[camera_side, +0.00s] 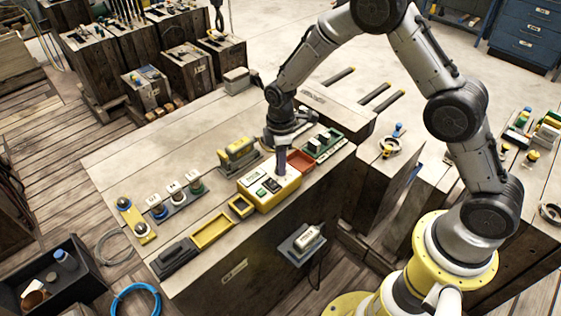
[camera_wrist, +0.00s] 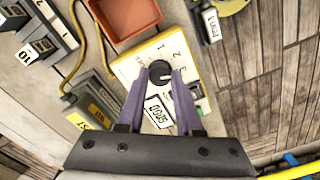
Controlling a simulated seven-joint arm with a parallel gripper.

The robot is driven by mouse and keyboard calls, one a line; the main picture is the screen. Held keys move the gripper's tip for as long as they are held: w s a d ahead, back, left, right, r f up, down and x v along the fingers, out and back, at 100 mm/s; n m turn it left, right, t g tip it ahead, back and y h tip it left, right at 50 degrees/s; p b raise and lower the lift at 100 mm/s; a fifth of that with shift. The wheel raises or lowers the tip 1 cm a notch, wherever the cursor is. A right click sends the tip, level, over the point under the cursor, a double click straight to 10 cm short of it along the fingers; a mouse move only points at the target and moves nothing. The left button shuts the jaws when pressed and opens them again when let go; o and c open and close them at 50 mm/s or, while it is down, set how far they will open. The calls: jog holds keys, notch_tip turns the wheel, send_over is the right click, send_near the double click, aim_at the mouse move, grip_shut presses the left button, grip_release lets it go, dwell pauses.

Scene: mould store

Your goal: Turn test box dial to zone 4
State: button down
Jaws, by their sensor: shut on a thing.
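The test box (camera_side: 265,199) is a yellow box with a pale top, a small display and green and dark parts, near the front edge of the wooden bench. In the wrist view its pale panel (camera_wrist: 128,70) carries a round black dial (camera_wrist: 159,69) with printed digits around it; 1, 2 and 3 can be made out. My gripper (camera_wrist: 160,78) has its two purple fingers closed on the dial from both sides. In the side view my gripper (camera_side: 282,162) points down onto the box top and hides the dial. I cannot tell which zone the dial points to.
A reddish tray (camera_side: 300,161) sits right behind the box, with a green block of parts (camera_side: 323,145) beyond it. A yellow-topped grey device (camera_side: 238,152) and an empty yellow tray (camera_side: 212,231) stand to the left.

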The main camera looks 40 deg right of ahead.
jog(key=m, duration=0.4)
jog(key=shift+m, duration=1.6)
jog(key=c, duration=0.6)
grip_release()
jog(key=shift+r, duration=0.1)
